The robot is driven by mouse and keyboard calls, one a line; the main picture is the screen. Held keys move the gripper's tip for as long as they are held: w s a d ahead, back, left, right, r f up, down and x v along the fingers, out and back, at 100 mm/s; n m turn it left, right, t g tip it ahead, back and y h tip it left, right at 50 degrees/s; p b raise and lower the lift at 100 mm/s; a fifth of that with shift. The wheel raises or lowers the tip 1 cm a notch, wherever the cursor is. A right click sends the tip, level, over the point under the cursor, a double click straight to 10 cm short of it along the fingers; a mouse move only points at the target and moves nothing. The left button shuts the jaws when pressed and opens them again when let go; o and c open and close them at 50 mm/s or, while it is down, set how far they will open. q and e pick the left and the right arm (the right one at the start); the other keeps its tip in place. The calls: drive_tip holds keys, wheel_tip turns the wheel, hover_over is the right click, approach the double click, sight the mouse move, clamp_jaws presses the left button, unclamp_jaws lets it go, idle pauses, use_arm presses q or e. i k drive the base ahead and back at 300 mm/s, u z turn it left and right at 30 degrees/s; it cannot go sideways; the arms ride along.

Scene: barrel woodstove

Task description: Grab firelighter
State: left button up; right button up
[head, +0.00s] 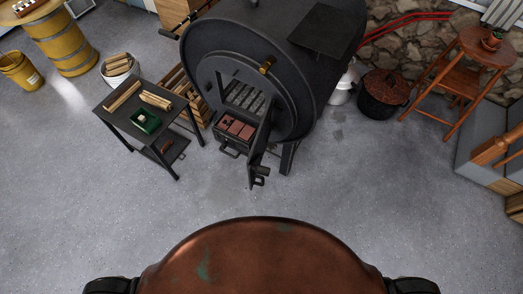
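A small dark side table (118,117) stands left of the stove. On it is a green tray (153,126) with a few small whitish pieces (141,118) in it, possibly firelighters, too small to tell for sure. Behind the tray lie pale wooden sticks (155,100) and, to their left, another bundle of sticks (122,97). The black barrel woodstove (225,45) has its front door (259,153) swung open. Reddish blocks (236,128) show at its lower front opening, below a grate (245,98). Neither of my grippers shows in the head view.
A bucket of logs (118,73) stands behind the side table, and a wood rack (182,95) between table and stove. A yellow barrel (65,48) and yellow bucket (18,70) are far left. A black pot (382,95) and wooden stool (470,60) are right. The near floor is clear.

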sight(142, 119)
drive_tip(key=u, duration=0.25)
drive_tip(key=k, duration=0.35)
drive_tip(key=u, duration=2.45)
drive_tip(key=i, duration=0.15)
drive_tip(key=z, duration=0.6)
drive_tip(key=i, duration=1.15)
drive_tip(key=z, duration=0.3)
drive_tip(key=i, duration=1)
drive_tip(key=z, duration=0.9)
drive_tip(key=i, duration=0.25)
drive_tip(key=z, duration=0.15)
